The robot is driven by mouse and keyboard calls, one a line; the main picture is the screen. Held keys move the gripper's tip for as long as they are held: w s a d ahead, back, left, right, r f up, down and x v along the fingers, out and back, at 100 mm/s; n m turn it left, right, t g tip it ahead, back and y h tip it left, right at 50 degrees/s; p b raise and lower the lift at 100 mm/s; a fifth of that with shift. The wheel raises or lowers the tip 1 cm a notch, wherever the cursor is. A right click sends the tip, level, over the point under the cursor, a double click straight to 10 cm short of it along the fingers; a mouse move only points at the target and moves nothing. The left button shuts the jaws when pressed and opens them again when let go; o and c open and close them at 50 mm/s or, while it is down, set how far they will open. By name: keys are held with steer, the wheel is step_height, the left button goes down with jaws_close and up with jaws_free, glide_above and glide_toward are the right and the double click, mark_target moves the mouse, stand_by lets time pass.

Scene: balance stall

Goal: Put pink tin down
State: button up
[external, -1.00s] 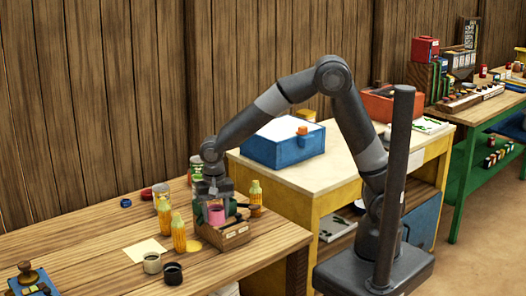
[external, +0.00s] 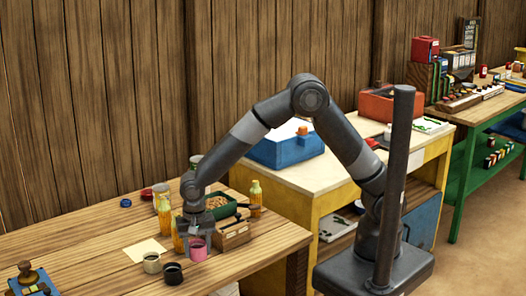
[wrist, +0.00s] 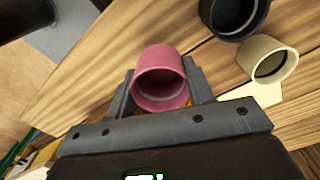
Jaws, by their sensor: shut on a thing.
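The pink tin (external: 198,250) is held between the fingers of my gripper (external: 197,238), low over the front part of the wooden table (external: 100,253). In the wrist view the pink tin (wrist: 161,78) sits between both jaws with its open mouth toward the camera, and it looks empty. My gripper (wrist: 160,88) is shut on it. I cannot tell whether its base touches the table.
A black tin (external: 173,273) and a cream tin (external: 151,263) stand left of the pink tin. A wooden box (external: 233,236) with a green tray (external: 222,207) is behind right. Yellow bottles (external: 255,196) stand near. A pale sheet (external: 144,250) lies left.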

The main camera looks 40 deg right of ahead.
mark_target(197, 260)
steer(key=shift+s+a+f, duration=0.1)
steer(key=shift+a+f, duration=0.25)
steer(key=shift+f, duration=1.65)
steer(key=shift+f, duration=0.15)
steer(key=o, duration=1)
steer(key=shift+c, duration=0.2)
steer(key=r, duration=1)
steer(key=shift+w+d+r, duration=0.25)
steer(key=shift+r, duration=0.15)
